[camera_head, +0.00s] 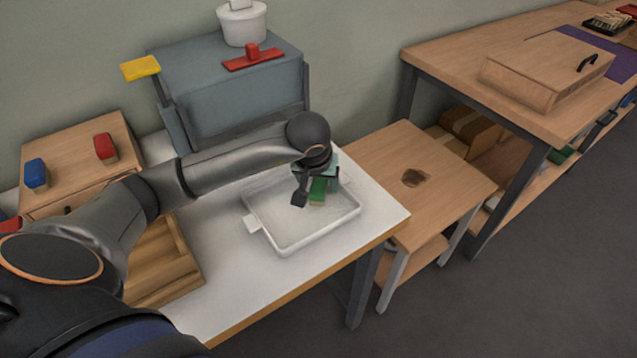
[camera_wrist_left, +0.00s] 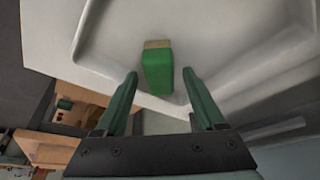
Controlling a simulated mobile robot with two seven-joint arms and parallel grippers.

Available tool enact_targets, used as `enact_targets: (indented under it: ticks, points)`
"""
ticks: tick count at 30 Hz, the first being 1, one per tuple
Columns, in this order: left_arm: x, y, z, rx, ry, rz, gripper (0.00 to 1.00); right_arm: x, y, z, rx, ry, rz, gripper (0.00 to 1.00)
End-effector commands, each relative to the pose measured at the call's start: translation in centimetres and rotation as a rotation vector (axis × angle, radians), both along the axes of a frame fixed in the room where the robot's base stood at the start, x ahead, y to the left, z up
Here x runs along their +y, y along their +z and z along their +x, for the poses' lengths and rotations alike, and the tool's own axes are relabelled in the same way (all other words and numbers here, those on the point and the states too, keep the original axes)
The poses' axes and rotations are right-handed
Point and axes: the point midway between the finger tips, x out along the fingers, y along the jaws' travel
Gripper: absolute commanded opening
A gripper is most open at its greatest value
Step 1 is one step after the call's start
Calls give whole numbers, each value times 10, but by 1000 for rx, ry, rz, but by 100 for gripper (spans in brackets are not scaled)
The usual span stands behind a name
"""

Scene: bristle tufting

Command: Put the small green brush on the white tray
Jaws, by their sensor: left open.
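The small green brush (camera_head: 318,191) has a green back and a tan bristle side. It is at the white tray (camera_head: 290,244), inside its rim as seen from above. In the left wrist view the brush (camera_wrist_left: 158,70) lies over the tray floor (camera_wrist_left: 205,40), just beyond my fingertips. My left gripper (camera_head: 312,190) is over the tray, with its fingers close to the brush. In the left wrist view the left gripper (camera_wrist_left: 160,78) has its fingers apart, with nothing clearly held between them. My right gripper is not in view.
The white table (camera_head: 215,290) holds the tray and a wooden box (camera_head: 185,265). A wooden cabinet with a blue brush (camera_head: 36,174) and a red brush (camera_head: 105,147) stands at left. A grey machine (camera_head: 235,90) is behind. A wooden stool (camera_head: 440,180) is at right.

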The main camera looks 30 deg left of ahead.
Motion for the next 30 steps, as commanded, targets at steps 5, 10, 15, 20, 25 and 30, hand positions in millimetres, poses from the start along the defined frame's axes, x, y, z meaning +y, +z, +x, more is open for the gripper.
enact_targets:
  ticks: [5, 10, 15, 20, 25, 30]
  points:
    - [-5, 39, -12, -7, -4, 2, 72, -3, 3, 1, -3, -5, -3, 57]
    - [-11, 71, -26, -5, -2, 2, 72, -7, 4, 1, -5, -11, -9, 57]
    - [-14, 93, -35, -3, 0, 1, 72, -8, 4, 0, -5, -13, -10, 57]
    - [-16, 100, -38, 0, -1, 2, 72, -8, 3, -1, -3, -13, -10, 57]
    - [-16, 101, -39, 1, -1, 1, 72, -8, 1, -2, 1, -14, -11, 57]
    - [-16, 100, -39, 0, -1, 0, 72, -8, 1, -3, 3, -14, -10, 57]
